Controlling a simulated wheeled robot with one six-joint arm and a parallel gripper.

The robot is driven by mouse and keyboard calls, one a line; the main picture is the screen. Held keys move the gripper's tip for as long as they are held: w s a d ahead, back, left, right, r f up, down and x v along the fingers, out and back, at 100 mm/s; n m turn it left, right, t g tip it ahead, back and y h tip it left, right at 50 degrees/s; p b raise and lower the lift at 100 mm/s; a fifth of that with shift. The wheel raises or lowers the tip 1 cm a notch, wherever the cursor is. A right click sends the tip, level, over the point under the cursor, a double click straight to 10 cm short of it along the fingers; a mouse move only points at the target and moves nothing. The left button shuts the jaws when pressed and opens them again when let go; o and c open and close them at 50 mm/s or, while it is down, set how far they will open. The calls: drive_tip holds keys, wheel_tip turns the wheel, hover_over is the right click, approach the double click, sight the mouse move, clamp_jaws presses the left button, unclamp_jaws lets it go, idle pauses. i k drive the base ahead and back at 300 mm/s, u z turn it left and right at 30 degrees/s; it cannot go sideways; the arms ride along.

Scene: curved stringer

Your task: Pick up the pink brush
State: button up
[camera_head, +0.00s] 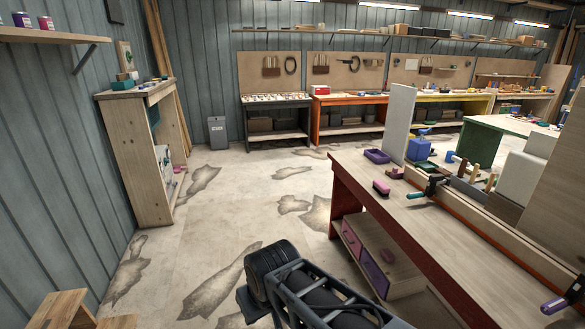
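A small pink brush (381,187) lies near the left edge of the wooden workbench top (400,215) at the right. Its fine detail is too small to tell. Part of my own dark arm shows at the bottom middle, in front of the bench and well apart from the brush. My gripper cannot be made out in this view.
A purple tray (377,156) sits behind the brush. A black and teal clamp (428,187) lies to its right, near an upright pale board (397,124). Drawers (365,260) stand under the bench. Open concrete floor (225,215) lies left of it. A wooden stool (70,310) is front left.

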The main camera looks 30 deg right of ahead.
sight(379, 186)
drive_tip(key=z, duration=0.1)
drive_tip(key=i, duration=2.2)
drive_tip(key=z, duration=1.05)
drive_tip(key=i, duration=1.15)
drive_tip(key=z, duration=1.75)
drive_tip(key=i, duration=0.9)
drive_tip(key=z, duration=0.5)
